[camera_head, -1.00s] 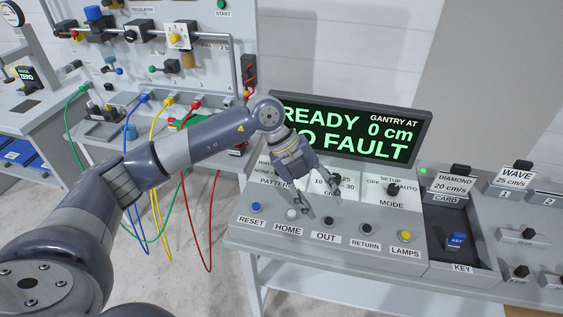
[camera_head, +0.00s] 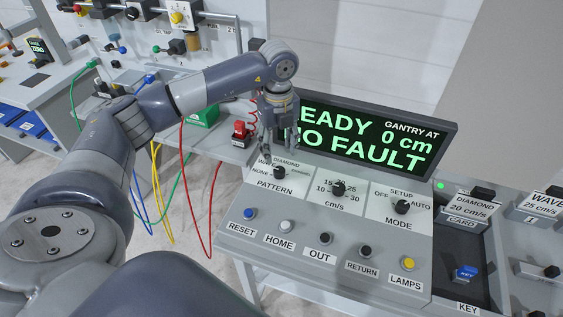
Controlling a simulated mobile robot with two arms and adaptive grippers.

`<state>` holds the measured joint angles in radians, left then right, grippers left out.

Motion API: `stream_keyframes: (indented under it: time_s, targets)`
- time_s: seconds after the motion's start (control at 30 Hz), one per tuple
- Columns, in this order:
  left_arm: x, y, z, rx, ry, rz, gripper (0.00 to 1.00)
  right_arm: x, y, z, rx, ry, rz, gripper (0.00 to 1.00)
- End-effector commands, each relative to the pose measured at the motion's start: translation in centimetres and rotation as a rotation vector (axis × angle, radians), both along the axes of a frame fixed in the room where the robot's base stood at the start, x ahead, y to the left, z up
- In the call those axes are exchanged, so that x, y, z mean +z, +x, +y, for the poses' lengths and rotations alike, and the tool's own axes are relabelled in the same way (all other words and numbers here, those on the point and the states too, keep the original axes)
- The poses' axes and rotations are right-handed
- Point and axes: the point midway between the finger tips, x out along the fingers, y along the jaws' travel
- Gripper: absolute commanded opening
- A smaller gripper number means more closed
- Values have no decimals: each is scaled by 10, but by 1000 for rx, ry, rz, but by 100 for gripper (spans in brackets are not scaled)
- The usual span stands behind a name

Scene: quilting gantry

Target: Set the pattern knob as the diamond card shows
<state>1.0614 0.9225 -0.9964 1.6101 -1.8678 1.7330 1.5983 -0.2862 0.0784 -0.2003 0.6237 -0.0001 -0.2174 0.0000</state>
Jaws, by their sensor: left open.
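The pattern knob (camera_head: 279,172) is a black knob on the left of the sloped control panel, with NONE, WAVE and DIAMOND marked around it. Its pointer is too small to read. The diamond card (camera_head: 477,204) is in the card slot at the right and reads DIAMOND 20 cm/s. My left gripper (camera_head: 275,148) is open and empty, pointing down just behind and above the pattern knob. It appears apart from the knob and partly covers the WAVE label. My right gripper is not in view.
The screen (camera_head: 375,140) reads READY, 0 cm and NO FAULT, partly hidden by my gripper. The speed knob (camera_head: 338,188) and mode knob (camera_head: 402,207) stand to the right. Several buttons line the front, including reset (camera_head: 250,213). A blue key (camera_head: 466,271) lies at right.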

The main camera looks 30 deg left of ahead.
Motion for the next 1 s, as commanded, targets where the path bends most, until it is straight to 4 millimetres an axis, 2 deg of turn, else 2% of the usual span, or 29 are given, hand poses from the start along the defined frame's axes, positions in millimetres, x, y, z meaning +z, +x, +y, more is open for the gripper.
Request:
stream_keyframes:
  time_s: [0.03, 0.1, 0.23, 0.37, 0.5, 0.6, 0.83, 1.0]
  targets:
    - [-8, -1, 0, 1, 1, 5, 47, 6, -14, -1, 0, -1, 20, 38]
    - [-21, -1, 0, 0, 0, 6, 47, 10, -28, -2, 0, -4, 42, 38]
    - [-46, -1, -1, 0, -2, 3, 47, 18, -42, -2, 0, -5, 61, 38]
    - [-65, 0, -1, -1, -1, 2, 47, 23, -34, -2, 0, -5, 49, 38]
    - [-77, 0, -1, 0, -1, 0, 47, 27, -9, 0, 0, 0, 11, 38]
    - [-81, 0, -1, -1, -1, -2, 47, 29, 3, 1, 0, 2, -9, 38]
    - [-82, 1, -1, -1, -1, -2, 47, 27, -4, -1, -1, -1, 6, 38]
    - [-81, 1, -1, -1, -2, -1, 9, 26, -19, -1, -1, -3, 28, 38]
